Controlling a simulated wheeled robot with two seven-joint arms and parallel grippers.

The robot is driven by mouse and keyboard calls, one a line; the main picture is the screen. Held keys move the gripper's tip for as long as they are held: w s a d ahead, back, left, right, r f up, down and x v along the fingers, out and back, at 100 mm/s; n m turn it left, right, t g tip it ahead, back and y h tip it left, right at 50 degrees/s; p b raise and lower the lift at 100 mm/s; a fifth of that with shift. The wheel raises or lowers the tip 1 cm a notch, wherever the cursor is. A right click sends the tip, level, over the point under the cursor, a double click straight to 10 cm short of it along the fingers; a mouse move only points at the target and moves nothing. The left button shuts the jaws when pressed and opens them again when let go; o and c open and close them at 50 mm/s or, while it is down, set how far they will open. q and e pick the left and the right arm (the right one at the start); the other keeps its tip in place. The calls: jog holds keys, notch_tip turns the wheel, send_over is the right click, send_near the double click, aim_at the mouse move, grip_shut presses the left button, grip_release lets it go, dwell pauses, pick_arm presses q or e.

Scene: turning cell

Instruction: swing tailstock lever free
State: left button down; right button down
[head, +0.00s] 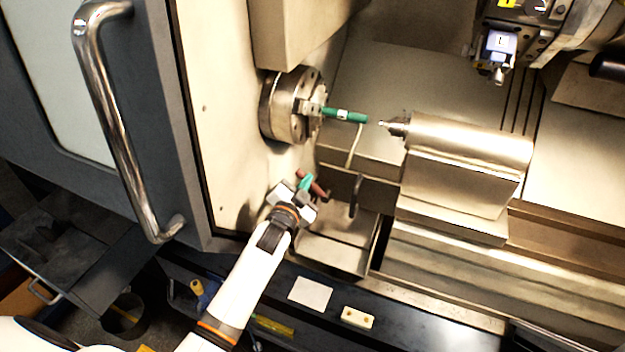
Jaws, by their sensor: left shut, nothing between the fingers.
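The tailstock (465,145) is a pale metal body on the lathe bed, its pointed centre facing left toward a green bar (345,115). The bar sticks out of the chuck (290,105), with a small gap between its end and the centre. No lever can be made out for certain on the tailstock. A dark curved handle (355,196) stands below and left of it. My left gripper (304,186) is shut and empty, below the chuck and left of the dark handle, apart from it. A teal piece and a red-brown piece (320,189) show at its tips. My right gripper is out of view.
A thin cream rod (353,148) hangs below the bar. The machine door with its big chrome handle (115,120) stands at left. A tool head (497,45) hangs at upper right. A white card (310,293) and a cream block (357,317) lie on the front ledge.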

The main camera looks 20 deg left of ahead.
pick_arm(q)
jog(key=shift+a+f+n, duration=0.5)
jog(key=shift+n, duration=0.45)
jog(key=shift+a+f+n, duration=0.45)
jog(key=shift+n, duration=0.5)
